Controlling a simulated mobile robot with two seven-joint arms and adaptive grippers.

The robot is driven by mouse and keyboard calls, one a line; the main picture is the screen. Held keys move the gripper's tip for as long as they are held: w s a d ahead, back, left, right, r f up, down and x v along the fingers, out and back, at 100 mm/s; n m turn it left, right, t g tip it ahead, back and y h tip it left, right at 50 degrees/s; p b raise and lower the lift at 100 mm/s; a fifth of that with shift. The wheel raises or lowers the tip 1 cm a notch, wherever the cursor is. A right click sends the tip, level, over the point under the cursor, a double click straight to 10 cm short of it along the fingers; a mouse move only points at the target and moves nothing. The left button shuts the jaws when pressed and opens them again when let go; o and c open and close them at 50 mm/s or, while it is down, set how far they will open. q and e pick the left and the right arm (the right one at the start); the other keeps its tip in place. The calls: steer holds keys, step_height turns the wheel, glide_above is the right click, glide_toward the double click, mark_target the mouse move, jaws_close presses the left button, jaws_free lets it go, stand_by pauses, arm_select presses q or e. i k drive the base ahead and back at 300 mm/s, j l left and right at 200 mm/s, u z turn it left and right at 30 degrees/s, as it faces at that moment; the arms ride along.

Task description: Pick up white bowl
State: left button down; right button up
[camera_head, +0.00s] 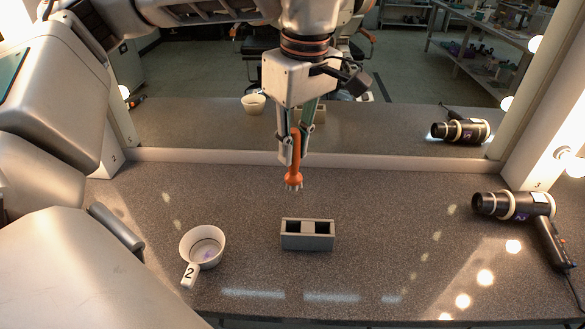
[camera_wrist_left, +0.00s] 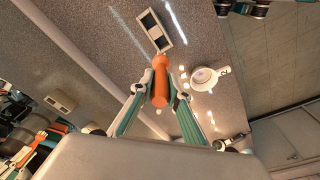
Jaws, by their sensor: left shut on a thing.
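The white bowl (camera_head: 217,262) stands upright on the speckled counter at the left, with a short handle marked "2" towards the near side. It also shows in the wrist view (camera_wrist_left: 211,84), right of my gripper. My left gripper (camera_head: 294,152) is above the counter, up and to the right of the bowl and apart from it. It is shut on an orange-handled tool (camera_head: 297,147) with pale prongs at its lower end. The tool's handle fills the gap between the fingers in the wrist view (camera_wrist_left: 160,80). My right gripper is not in view.
A grey two-slot holder (camera_head: 307,242) stands on the counter right of the bowl. A black hair dryer (camera_head: 512,205) lies at the right. A large mirror (camera_head: 200,125) at the back reflects the bowl and dryer. Counter between holder and dryer is clear.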

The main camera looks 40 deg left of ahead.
mark_target(202, 247)
steer(key=k+j+u, duration=0.45)
steer(key=u, duration=0.25)
steer(key=k+j+u, duration=0.15)
steer(key=j+u, duration=0.2)
steer(key=j, duration=0.1)
